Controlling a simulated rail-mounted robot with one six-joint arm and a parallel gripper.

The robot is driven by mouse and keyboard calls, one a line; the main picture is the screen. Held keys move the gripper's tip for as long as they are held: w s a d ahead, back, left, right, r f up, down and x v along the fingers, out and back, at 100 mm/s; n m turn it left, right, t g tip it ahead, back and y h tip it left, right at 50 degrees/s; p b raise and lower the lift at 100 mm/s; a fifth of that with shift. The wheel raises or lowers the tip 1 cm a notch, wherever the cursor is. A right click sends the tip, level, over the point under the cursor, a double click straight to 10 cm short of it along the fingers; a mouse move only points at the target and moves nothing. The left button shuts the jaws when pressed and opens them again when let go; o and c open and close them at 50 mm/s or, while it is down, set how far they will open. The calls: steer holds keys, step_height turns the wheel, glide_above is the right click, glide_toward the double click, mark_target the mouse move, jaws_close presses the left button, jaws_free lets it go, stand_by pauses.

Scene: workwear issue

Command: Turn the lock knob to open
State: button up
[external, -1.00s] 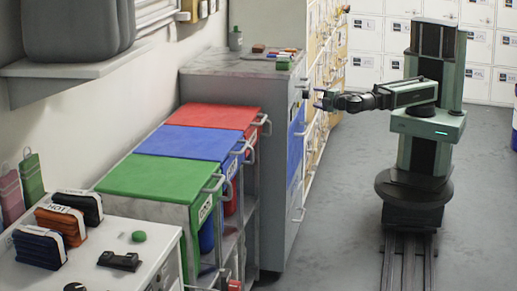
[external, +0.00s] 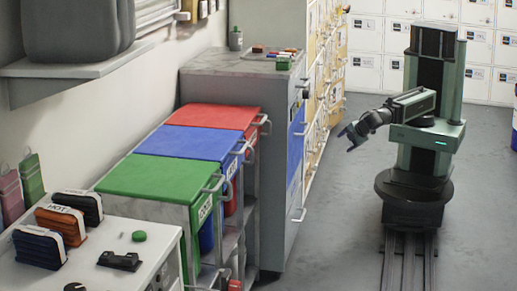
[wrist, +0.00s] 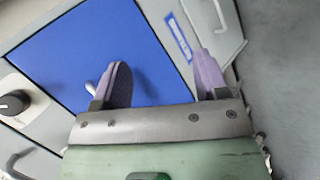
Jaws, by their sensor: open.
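The lock knob (wrist: 14,103) is black and round, on a pale panel at the left edge of the wrist view, beside a blue door (wrist: 70,65). In the external view a small dark knob (external: 306,94) shows on the grey cabinet's front, above the blue door (external: 296,136). My gripper (wrist: 163,78) has two purple fingers spread wide apart with nothing between them. It faces the blue door, right of the knob and apart from it. In the external view my gripper (external: 348,138) hangs in front of the cabinet, below knob height.
The grey cabinet (external: 230,62) has small items on top. Red (external: 212,116), blue (external: 188,142) and green (external: 150,177) lidded bins stand nearer the camera, with handles sticking out. Lockers (external: 371,60) line the back. Floor around my rail is clear.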

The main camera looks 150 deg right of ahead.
steer(key=shift+y, duration=0.9)
steer(key=a+f, duration=0.1)
steer(key=a+f+b, duration=0.1)
steer(key=a+f, duration=0.1)
steer(key=f, duration=0.1)
steer(key=shift+w+a, duration=0.2)
steer(key=shift+w, duration=0.1)
steer(key=w+a+r+n+t+y+p, duration=0.15)
steer(key=a+y+p, duration=0.25)
steer(key=a, duration=0.7)
steer(key=a+r+n+y+p, duration=0.2)
steer(key=a+r+y+p, duration=0.15)
steer(key=a, duration=0.65)
step_height(320, 180, up, 35)
steer(key=p, duration=3.5)
steer(key=shift+m, duration=0.35)
